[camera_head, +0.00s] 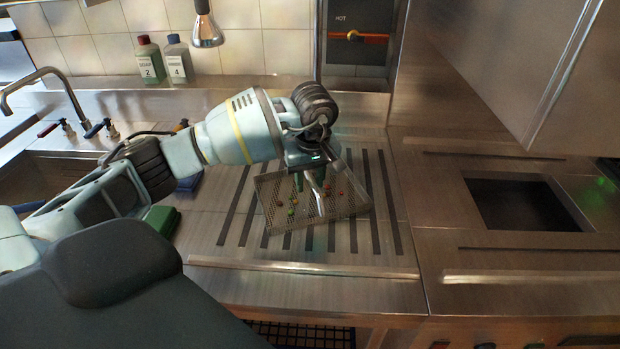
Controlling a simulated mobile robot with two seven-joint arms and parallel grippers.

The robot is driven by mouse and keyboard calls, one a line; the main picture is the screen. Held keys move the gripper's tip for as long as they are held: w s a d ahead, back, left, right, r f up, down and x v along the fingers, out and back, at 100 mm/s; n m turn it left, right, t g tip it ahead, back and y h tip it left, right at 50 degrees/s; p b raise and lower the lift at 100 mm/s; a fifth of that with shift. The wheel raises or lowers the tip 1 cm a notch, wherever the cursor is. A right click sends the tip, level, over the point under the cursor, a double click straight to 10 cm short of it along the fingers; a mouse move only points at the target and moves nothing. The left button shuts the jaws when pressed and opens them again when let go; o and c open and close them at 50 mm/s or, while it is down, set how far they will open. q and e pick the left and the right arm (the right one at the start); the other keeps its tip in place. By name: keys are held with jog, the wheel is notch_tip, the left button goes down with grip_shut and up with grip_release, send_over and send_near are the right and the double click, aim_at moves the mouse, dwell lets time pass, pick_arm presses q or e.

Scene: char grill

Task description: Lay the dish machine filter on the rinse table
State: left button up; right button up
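The dish machine filter, a shallow mesh tray (273,187), is over the slatted rinse table (225,255), turned at an angle to the slats. It appears to rest on the table, but I cannot tell whether all of it touches. Several small red and green bits lie in it. My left gripper (321,200) points down over the middle of the filter, with its fingers at or inside the tray. The fingers overlap in this view, so their opening and any hold on the filter are unclear. My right gripper is not in view.
A square dark opening (520,205) is in the steel counter at right, under a raised steel hood (500,60). A sink with a faucet (40,75) is at left. Two bottles (150,62) stand on the back ledge. A spray head (207,30) hangs above.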

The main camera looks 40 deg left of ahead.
aim_at(312, 180)
pick_arm(q)
notch_tip(312, 180, up, 12)
jog(key=d, duration=0.1)
jog(key=shift+s+r, duration=0.15)
jog(key=shift+s, duration=0.3)
jog(key=shift+d, duration=0.1)
dwell(0.4)
